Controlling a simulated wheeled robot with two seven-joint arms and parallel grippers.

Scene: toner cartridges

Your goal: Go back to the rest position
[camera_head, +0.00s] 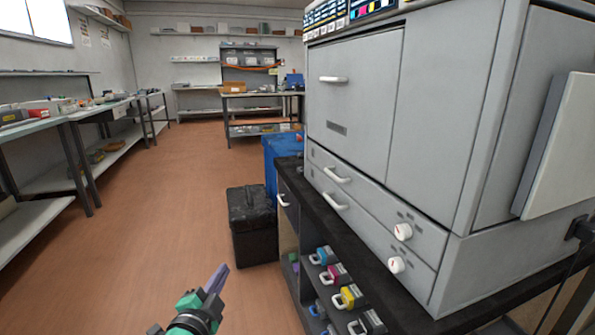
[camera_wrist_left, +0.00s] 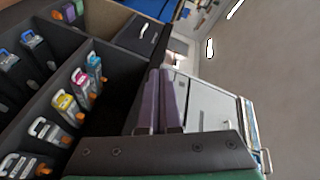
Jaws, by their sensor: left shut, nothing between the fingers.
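My left gripper (camera_head: 216,279) is at the bottom of the head view, left of the shelf unit, over the floor. Its two purple fingers are together with nothing between them; they also show in the left wrist view (camera_wrist_left: 166,100). Toner cartridges stand in a row on the shelf: cyan (camera_head: 322,256), magenta (camera_head: 335,274), yellow (camera_head: 349,297) and black (camera_head: 367,323). In the left wrist view the cyan (camera_wrist_left: 94,68), magenta (camera_wrist_left: 82,84) and yellow (camera_wrist_left: 68,106) ones show left of the fingers, apart from them. My right gripper is in neither view.
A large grey printer (camera_head: 390,120) stands on the dark counter (camera_head: 395,270) at the right. A black toolbox (camera_head: 252,225) and a blue bin (camera_head: 283,152) stand beside the counter. Workbenches (camera_head: 85,112) line the left wall. The brown floor (camera_head: 150,215) between is clear.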

